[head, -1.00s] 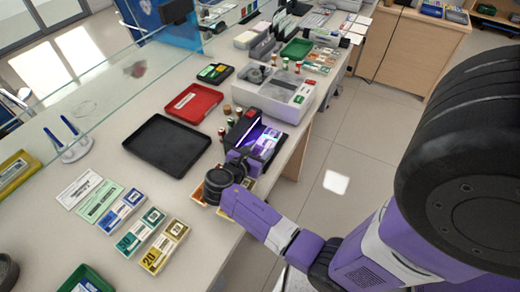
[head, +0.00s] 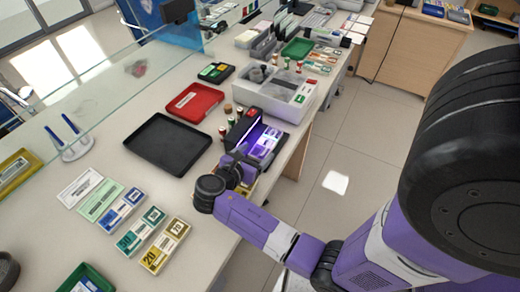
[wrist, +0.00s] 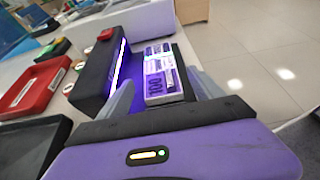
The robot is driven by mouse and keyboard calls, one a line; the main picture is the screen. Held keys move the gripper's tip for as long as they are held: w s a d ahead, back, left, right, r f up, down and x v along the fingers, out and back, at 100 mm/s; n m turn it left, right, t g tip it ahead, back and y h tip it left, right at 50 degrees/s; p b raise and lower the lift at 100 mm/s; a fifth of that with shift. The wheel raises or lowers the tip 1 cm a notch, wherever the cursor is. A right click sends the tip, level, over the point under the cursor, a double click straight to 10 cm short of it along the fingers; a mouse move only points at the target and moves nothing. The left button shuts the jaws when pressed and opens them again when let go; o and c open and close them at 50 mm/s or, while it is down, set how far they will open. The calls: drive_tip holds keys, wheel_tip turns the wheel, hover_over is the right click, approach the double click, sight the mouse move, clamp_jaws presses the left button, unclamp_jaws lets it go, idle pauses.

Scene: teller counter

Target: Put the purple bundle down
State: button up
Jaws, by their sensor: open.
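The purple bundle (wrist: 160,80), a banded stack of notes marked 100, lies flat on the lit bed of a black device with a violet lamp (wrist: 98,75). In the head view the bundle (head: 265,145) shows beside the lamp housing (head: 243,126). My gripper (wrist: 164,82) is open, with one grey finger on each side of the bundle's near end. Whether either finger touches it cannot be told. In the head view my gripper (head: 240,160) is at the near end of the device, and its fingers are partly hidden.
A black tray (head: 168,144) and a red tray (head: 194,102) lie left of the device. A grey machine (head: 275,92) stands behind it. Blue, green and yellow bundles lie at the front left. The counter's edge is close on the right.

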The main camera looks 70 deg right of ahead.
drive_tip(key=v, duration=0.8)
drive_tip(key=shift+a, duration=0.15)
